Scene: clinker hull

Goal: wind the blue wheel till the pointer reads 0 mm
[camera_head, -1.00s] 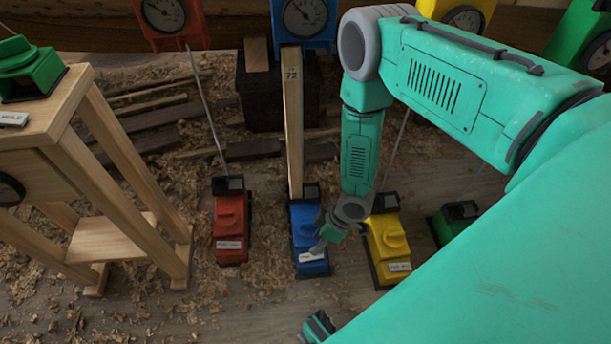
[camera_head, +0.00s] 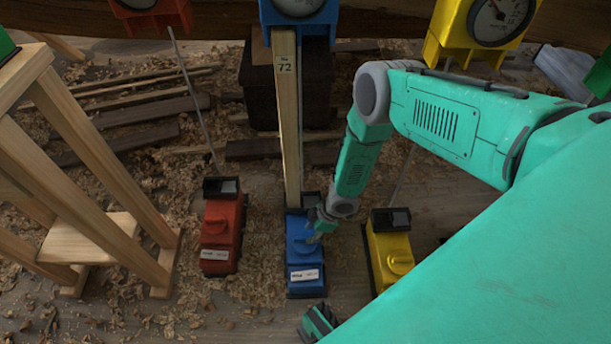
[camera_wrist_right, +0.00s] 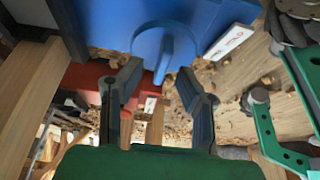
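The blue wheel (camera_head: 302,241) is a knob with a raised grip bar on top of the blue box (camera_head: 306,284), which lies on the floor at the foot of an upright wooden batten. In the right wrist view the wheel (camera_wrist_right: 165,52) shows large. My right gripper (camera_head: 318,226) is at the wheel's right side in the head view. In the wrist view its fingers (camera_wrist_right: 160,78) are open, one either side of the grip bar's end, with gaps visible. The blue gauge (camera_head: 300,8) is cut off at the top; its pointer cannot be read.
A red box (camera_head: 222,235) stands left of the blue one and a yellow box (camera_head: 391,250) right of it, both close. The batten (camera_head: 289,120) marked 72 rises behind the blue box. A wooden stand (camera_head: 100,180) fills the left. Shavings cover the floor.

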